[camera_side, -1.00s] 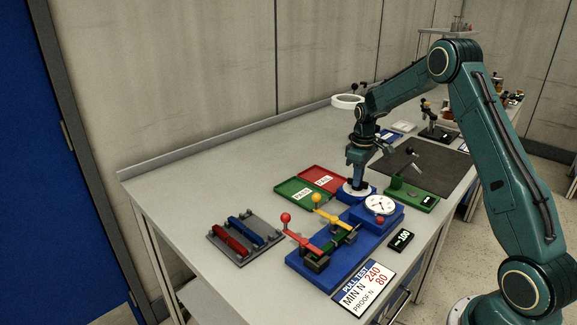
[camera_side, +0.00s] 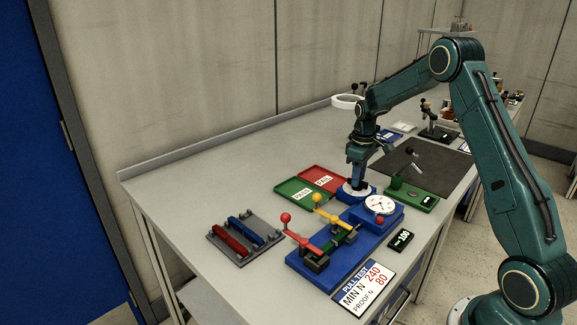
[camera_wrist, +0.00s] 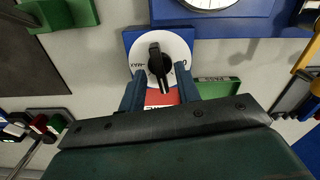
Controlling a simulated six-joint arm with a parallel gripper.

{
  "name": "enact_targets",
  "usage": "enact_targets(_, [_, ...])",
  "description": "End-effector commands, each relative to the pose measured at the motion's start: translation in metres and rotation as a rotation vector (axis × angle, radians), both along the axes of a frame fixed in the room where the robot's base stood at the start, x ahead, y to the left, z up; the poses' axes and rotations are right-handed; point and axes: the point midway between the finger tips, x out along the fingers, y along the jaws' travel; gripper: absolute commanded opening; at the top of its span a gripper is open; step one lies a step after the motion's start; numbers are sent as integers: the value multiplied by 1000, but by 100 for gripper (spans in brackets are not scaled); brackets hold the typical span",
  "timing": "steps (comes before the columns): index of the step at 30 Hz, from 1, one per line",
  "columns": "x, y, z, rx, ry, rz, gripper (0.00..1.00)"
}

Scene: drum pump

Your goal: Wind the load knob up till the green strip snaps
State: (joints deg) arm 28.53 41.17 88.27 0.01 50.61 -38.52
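The load knob (camera_wrist: 160,66) is a black pointer knob on a white round dial, marked MAX on its left side, set on a blue block. In the wrist view my gripper (camera_wrist: 160,80) is over the dial, with a finger on each side of the knob and visible gaps between. It looks open. In the side view my gripper (camera_side: 357,182) points down at the white dial (camera_side: 350,194) and hides the knob. The green strip (camera_side: 335,241) lies between the two clamps of the blue tester (camera_side: 318,269), and looks whole. The round gauge (camera_side: 380,204) faces up beside the dial.
Red-handled (camera_side: 286,218) and yellow-handled (camera_side: 317,198) clamp levers stand on the tester. Green PASS (camera_side: 292,200) and red FAIL (camera_side: 338,176) trays lie behind. A rack with red and blue strips (camera_side: 213,240) is at left. A black display (camera_side: 401,240) is at right.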

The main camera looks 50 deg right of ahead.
Motion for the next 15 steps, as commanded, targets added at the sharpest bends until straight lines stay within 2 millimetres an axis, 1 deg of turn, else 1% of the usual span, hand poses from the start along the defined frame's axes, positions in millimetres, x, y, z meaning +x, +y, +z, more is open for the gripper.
enact_targets(5, [0,0,19,-2,-2,0,33])
enact_targets(11, [0,0,50,-2,-3,0,33])
enact_targets(15, [0,0,75,-1,-3,0,33])
